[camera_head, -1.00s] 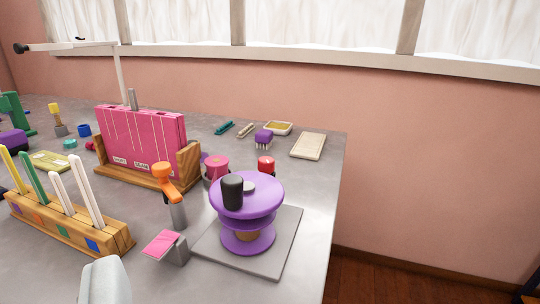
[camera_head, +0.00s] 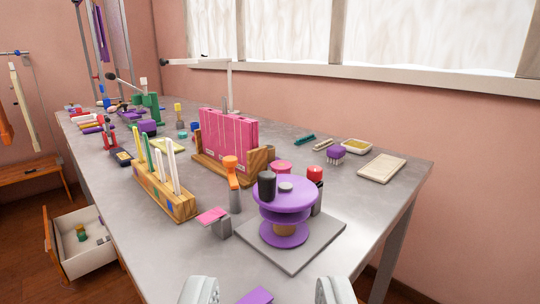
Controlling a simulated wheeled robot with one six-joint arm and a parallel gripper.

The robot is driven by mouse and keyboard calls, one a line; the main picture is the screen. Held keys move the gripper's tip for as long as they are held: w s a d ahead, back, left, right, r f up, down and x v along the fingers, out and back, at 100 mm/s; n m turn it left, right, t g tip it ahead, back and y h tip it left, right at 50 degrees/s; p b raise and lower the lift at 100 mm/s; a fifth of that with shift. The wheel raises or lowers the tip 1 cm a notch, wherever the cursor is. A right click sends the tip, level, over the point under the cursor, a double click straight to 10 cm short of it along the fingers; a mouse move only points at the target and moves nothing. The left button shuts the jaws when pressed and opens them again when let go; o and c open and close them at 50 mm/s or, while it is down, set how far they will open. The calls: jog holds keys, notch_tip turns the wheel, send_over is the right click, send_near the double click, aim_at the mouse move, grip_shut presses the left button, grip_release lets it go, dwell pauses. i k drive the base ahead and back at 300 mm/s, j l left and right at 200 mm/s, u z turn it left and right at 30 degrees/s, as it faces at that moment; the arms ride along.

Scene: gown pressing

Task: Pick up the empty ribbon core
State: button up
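I cannot tell for certain which thing is the empty ribbon core. A purple double-disc stand (camera_head: 284,196) with a brown core between its discs sits on a grey square plate (camera_head: 325,240) at the front right of the table. My gripper (camera_head: 268,290) shows two pale fingers at the bottom edge, wide apart. A purple piece (camera_head: 256,296), cut off by the frame, shows between them; I see no grip on it.
A wooden rack (camera_head: 165,195) of upright sticks, an orange-topped post (camera_head: 232,172) and a pink folder holder (camera_head: 228,135) crowd the middle of the grey table (camera_head: 150,235). An open drawer (camera_head: 78,250) with small items stands at the left. The table's front strip is mostly clear.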

aim_at(271, 147)
jog(key=i+l+u, duration=0.3)
jog(key=l, duration=0.3)
jog(key=i+l+u, duration=0.3)
jog(key=l, duration=0.45)
jog(key=i+l+u, duration=0.15)
jog(key=i+l, duration=0.1)
jog(key=l, duration=0.1)
